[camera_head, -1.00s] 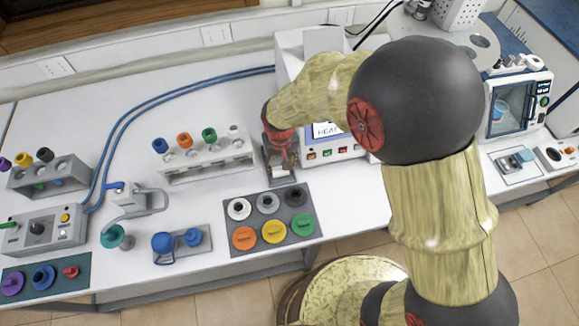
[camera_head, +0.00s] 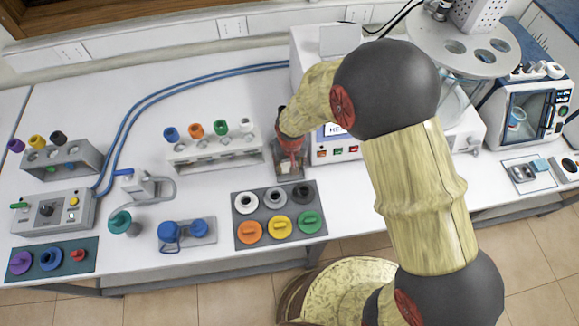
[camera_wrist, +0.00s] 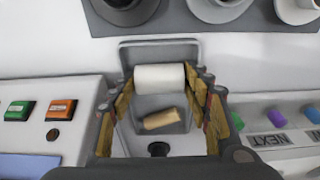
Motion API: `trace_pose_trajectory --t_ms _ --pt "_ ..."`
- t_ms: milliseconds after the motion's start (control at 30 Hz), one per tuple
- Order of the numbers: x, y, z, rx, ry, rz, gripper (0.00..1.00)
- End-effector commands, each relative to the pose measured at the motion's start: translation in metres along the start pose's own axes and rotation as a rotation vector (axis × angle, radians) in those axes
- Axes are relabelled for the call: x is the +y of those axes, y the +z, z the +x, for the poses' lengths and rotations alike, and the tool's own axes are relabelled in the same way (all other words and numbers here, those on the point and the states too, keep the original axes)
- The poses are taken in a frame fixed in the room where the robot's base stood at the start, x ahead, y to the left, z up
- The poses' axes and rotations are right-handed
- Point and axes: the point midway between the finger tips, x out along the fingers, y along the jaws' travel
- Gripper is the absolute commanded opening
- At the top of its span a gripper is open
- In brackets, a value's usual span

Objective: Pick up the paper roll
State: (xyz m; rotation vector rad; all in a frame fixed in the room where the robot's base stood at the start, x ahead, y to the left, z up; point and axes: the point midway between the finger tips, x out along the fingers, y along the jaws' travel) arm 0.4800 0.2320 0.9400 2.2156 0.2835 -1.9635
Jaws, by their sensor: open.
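A white paper roll (camera_wrist: 160,77) lies crosswise at the open end of a small grey holder (camera_wrist: 185,46) in the wrist view. My gripper (camera_wrist: 165,80) is open, with one finger on each side of the roll. I cannot tell whether the fingers touch it. A tan cylinder (camera_wrist: 161,118) lies inside the holder, nearer the camera. In the head view my gripper (camera_head: 290,158) points down at the holder (camera_head: 299,169), beside the white machine. The arm and gripper hide most of the roll there.
The white machine (camera_head: 340,154) with coloured buttons stands close on the right. A tube rack (camera_head: 220,157) stands to the left. A dark tray (camera_head: 240,197) of coloured caps lies just in front. Open white tabletop (camera_head: 120,85) lies at the back left.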

Motion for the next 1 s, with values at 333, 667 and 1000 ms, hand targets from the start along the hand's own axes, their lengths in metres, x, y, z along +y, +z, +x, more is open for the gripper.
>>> trace_pose_trajectory --t_ms 333,667,1000 --pt "0.0001 0.0001 -0.0006 0.000 0.000 0.000 0.34" --pt "0.0001 0.0000 -0.0008 0.000 0.000 0.000 0.18" --pt "-0.0001 -0.0017 -0.0085 0.002 0.000 0.000 0.18"
